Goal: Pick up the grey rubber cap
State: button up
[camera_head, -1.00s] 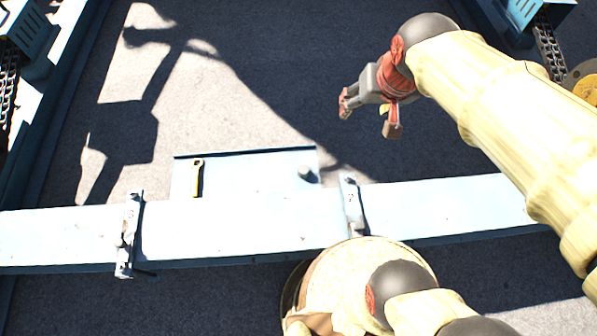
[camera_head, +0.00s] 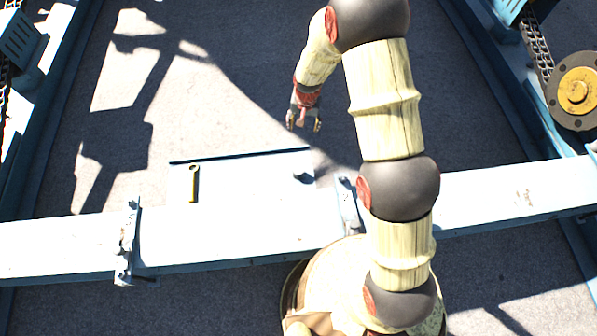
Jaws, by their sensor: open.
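The grey rubber cap (camera_head: 303,174) is a small dark grey piece near the right edge of a pale blue-white plate (camera_head: 240,200). My gripper (camera_head: 304,127) hangs from my arm beyond the plate's far edge, above the cap in the picture. Its two fingers point down and are spread apart. Nothing shows between them, and they are apart from the cap. How high the gripper is above the floor is hard to tell.
A yellow wrench-like tool (camera_head: 194,183) lies on the plate's left part. A long pale beam (camera_head: 60,245) crosses in front, with upright metal brackets (camera_head: 128,242) on it. A yellow-centred round part (camera_head: 577,92) is at the right. Grey floor lies open beyond the plate.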

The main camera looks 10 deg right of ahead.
jog(key=m+g, duration=0.1)
send_near(298, 171)
jog(key=f, duration=0.5)
jog(key=shift+w+d+f, duration=0.1)
jog(key=shift+w+d, duration=0.05)
jog(key=shift+w, duration=0.05)
jog(key=f+b, duration=0.1)
jog(key=f, duration=0.2)
jog(key=f+b, duration=0.1)
jog(key=f, duration=0.2)
jog(key=shift+s+a+b, duration=0.1)
jog(key=shift+a+b, duration=0.15)
jog(key=shift+b, duration=0.1)
jog(key=shift+c, duration=1)
jog(key=c, duration=1.1)
